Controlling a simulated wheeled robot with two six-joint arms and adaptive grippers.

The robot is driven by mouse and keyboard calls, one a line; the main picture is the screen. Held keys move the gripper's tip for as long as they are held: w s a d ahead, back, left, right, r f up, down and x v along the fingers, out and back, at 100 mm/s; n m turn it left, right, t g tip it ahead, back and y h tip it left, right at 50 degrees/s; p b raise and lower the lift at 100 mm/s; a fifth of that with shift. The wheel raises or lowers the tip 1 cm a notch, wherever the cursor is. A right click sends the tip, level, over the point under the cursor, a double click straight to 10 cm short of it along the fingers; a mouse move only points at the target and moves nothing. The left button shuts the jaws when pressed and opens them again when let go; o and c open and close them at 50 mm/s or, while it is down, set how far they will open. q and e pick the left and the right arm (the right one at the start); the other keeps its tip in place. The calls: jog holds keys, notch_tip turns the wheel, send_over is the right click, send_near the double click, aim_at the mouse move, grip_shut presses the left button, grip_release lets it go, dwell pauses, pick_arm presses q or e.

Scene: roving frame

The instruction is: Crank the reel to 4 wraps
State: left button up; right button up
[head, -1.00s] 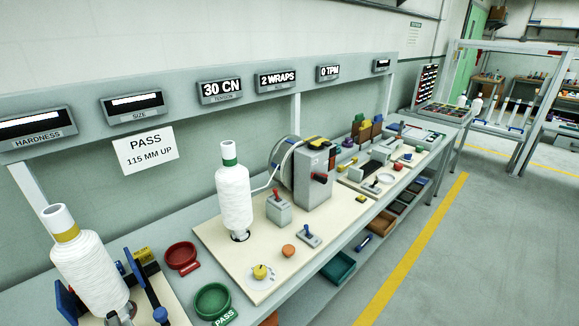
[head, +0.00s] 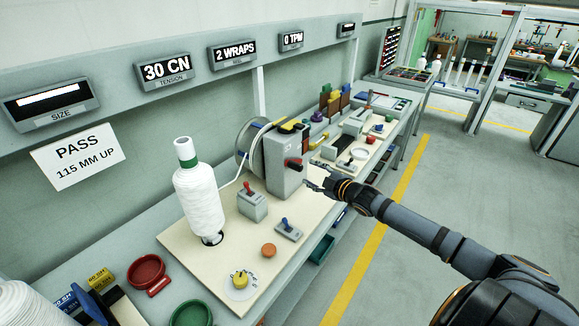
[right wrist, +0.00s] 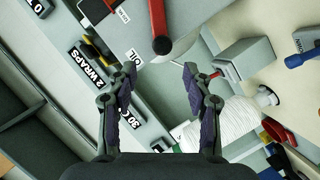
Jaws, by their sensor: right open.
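The reel (head: 243,147) is a grey disc on the back of a grey box (head: 283,178) on the cream board. Its crank (head: 293,164) has a red grip on the box's front. White yarn runs from the bobbin (head: 198,205) to the reel. The wraps display (head: 233,52) reads 2 WRAPS. My right gripper (head: 313,180) is open and empty, just right of the crank and apart from it. My left gripper is not in view.
A red-lever switch box (head: 251,201), a blue-lever switch (head: 288,229), an orange button (head: 269,250) and a yellow knob (head: 240,281) sit on the board. Red (head: 147,271) and green bowls stand at the lower left. The floor at right is clear.

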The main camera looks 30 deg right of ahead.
aim_at(295, 166)
jog(key=w+f+b, duration=0.1)
jog(key=w+b, duration=0.1)
jog(key=b, duration=0.1)
jog(key=shift+f+b, duration=0.3)
jog(key=shift+f, duration=0.1)
jog(key=x, duration=0.4)
jog(key=r+x, duration=0.1)
jog(key=x, duration=0.2)
jog(key=shift+b, duration=0.3)
jog(key=shift+w+a+f, duration=0.1)
jog(key=shift+w+f, duration=0.15)
jog(key=shift+w, duration=0.45)
jog(key=shift+s, duration=0.1)
grip_shut()
